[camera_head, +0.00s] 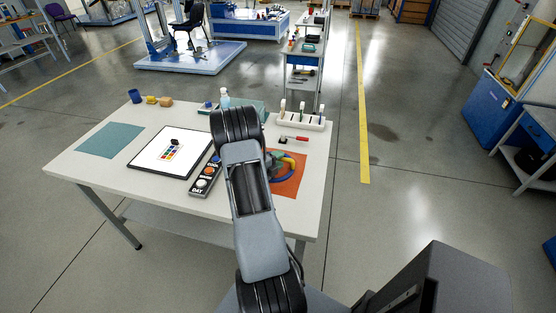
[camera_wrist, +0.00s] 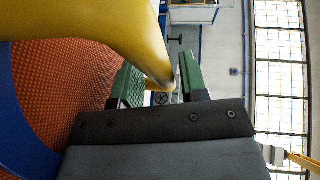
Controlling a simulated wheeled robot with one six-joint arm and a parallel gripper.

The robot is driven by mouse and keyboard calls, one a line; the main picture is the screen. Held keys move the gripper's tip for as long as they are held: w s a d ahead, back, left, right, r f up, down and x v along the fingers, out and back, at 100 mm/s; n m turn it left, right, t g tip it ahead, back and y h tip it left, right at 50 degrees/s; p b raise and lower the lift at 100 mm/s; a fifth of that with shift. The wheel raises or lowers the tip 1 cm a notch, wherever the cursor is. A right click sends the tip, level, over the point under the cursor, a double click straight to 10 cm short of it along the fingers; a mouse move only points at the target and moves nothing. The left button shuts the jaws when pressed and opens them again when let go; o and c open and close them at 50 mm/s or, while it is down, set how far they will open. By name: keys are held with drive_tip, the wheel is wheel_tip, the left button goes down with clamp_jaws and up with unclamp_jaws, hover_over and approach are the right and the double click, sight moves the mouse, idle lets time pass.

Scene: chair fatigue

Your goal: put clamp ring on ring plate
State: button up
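A yellow curved part (camera_wrist: 95,25), which looks like a ring, fills the upper left of the wrist view close to the camera. Its lower end lies between the two green fingers of my gripper (camera_wrist: 160,80). The fingers are apart, with a visible gap beside the right one; I see no firm grip. A blue curved part (camera_wrist: 22,140) lies on an orange textured surface at the left. In the head view a blue ring (camera_head: 291,176) and a bit of yellow (camera_head: 289,163) show on the orange mat (camera_head: 290,187), partly hidden by my arm. I cannot tell which part is the ring plate.
The white table (camera_head: 85,165) also holds a teal mat (camera_head: 110,140), a white board (camera_head: 170,152), a dark box with round buttons (camera_head: 205,178), a rack (camera_head: 300,120) and a red-handled tool (camera_head: 293,138). Floor right of the table is clear.

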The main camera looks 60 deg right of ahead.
drive_tip(key=shift+o, duration=0.2)
drive_tip(key=shift+s+a+f, duration=0.2)
drive_tip(key=shift+f, duration=0.4)
drive_tip(key=shift+r, duration=0.2)
drive_tip(key=v, duration=0.4)
drive_tip(key=r+v, duration=0.1)
drive_tip(key=v, duration=0.7)
drive_tip(key=shift+w+d+r, duration=0.2)
drive_tip(key=shift+w+r, duration=0.05)
drive_tip(key=shift+a+r+m, duration=0.15)
drive_tip(key=shift+r+m, duration=0.15)
drive_tip(key=s+a+r+m+t+y, duration=0.1)
drive_tip(key=a+r+m+y, duration=0.4)
drive_tip(key=a+m, duration=0.5)
drive_tip(key=s+a+r+m+t+y, duration=0.1)
drive_tip(key=a+r+m+t+y, duration=0.3)
drive_tip(key=a+m, duration=0.7)
drive_tip(key=s+a+r+m+t+y, duration=0.1)
drive_tip(key=a+r+m+t+y, duration=0.1)
drive_tip(key=a+r+m+y, duration=0.4)
drive_tip(key=a+m, duration=0.4)
drive_tip(key=m, duration=0.2)
drive_tip(key=shift+s+a+r+m+t+y, duration=0.2)
drive_tip(key=shift+a+m+t+y, duration=0.05)
drive_tip(key=shift+m+t+y, duration=0.15)
